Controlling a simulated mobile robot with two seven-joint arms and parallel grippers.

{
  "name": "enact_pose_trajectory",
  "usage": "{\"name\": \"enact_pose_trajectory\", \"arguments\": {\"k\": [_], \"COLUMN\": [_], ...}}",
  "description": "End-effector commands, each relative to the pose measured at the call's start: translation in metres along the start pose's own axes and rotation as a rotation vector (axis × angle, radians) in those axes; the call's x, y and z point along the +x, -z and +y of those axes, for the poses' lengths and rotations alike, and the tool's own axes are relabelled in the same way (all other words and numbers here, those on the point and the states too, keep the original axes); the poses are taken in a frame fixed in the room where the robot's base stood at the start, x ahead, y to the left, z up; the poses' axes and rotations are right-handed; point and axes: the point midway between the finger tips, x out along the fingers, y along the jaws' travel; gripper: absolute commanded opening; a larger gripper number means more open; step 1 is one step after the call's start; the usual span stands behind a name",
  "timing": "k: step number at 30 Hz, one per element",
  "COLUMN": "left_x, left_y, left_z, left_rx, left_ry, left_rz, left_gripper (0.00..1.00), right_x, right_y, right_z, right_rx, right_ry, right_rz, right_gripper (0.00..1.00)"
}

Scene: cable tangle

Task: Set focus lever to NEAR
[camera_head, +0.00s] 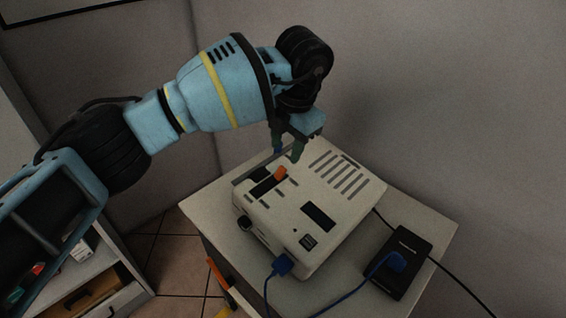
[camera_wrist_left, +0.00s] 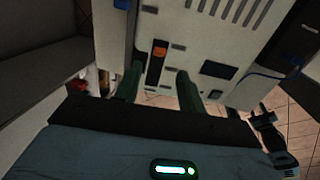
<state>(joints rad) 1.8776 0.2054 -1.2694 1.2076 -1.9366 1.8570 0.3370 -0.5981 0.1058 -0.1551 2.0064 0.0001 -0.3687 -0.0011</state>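The focus lever (camera_head: 280,173) is an orange knob in a dark slot on top of a cream boxy device (camera_head: 330,185). In the head view it sits toward the slot's far right end. It also shows in the left wrist view (camera_wrist_left: 160,48), at the upper end of the dark slot. No NEAR label is readable. My left gripper (camera_head: 287,148) hangs above the device, just behind the lever in the head view. Its two green fingers (camera_wrist_left: 159,70) are apart with nothing between them, reaching toward the slot. My right gripper is not in view.
The device stands on a pale table (camera_head: 430,222). A blue plug (camera_head: 283,264) is in its front. A black box (camera_head: 404,262) with another blue plug lies at right, and a black cable runs off right. An open-drawer cabinet (camera_head: 100,285) stands lower left. Walls are close behind.

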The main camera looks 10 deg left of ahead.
Motion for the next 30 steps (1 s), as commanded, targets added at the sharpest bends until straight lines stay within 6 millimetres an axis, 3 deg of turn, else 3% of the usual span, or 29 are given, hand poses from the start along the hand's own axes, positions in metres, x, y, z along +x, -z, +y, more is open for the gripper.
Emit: {"name": "enact_pose_trajectory", "arguments": {"k": [12,25,30], "left_x": [0.059,0.069,0.068], "left_y": [0.001,0.000,0.000], "left_z": [0.000,0.000,0.000], "left_rx": [-0.001,0.000,0.000], "left_ry": [0.001,0.000,0.000], "left_rz": [0.002,0.000,0.000], "left_gripper": [0.40,0.40,0.19], "right_x": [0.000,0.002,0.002], "right_y": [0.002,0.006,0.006], "right_z": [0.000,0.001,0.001], "right_rx": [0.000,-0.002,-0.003], "right_ry": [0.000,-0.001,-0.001], "right_rz": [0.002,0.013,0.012], "right_gripper": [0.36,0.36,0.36]}}
